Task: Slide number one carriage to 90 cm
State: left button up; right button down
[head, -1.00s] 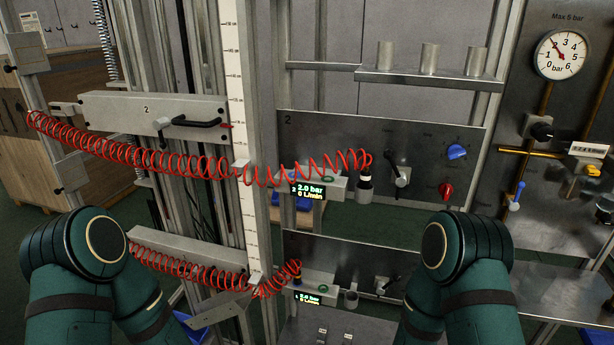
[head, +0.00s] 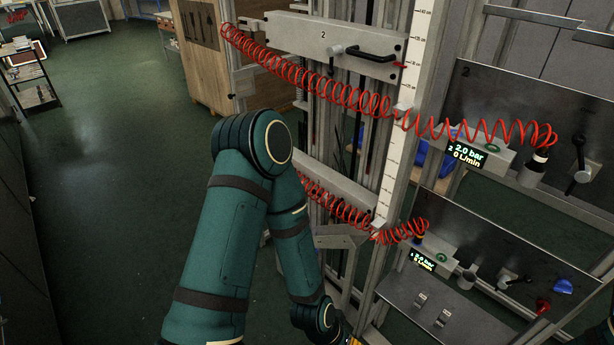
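The lower carriage (head: 335,182) is a pale grey bar on the dryer's vertical rails. My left arm covers its left part, and no number shows on it. The upper carriage (head: 300,35) bears the number 2, a black handle (head: 373,55) and a red pointer (head: 400,65). The white scale (head: 424,45) runs vertically at the right of both carriages; its lower marks are too small to read. My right gripper is out of view.
Red coiled hoses (head: 360,99) run from the carriages to panels at the right. The upper display (head: 467,154) reads 2.0 bar and 0 L/min. A wooden cabinet (head: 205,60) stands behind. Green floor (head: 110,180) is open at the left.

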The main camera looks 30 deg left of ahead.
aim_at(348, 191)
jog(key=i+l, duration=0.7)
jog(key=i, duration=0.1)
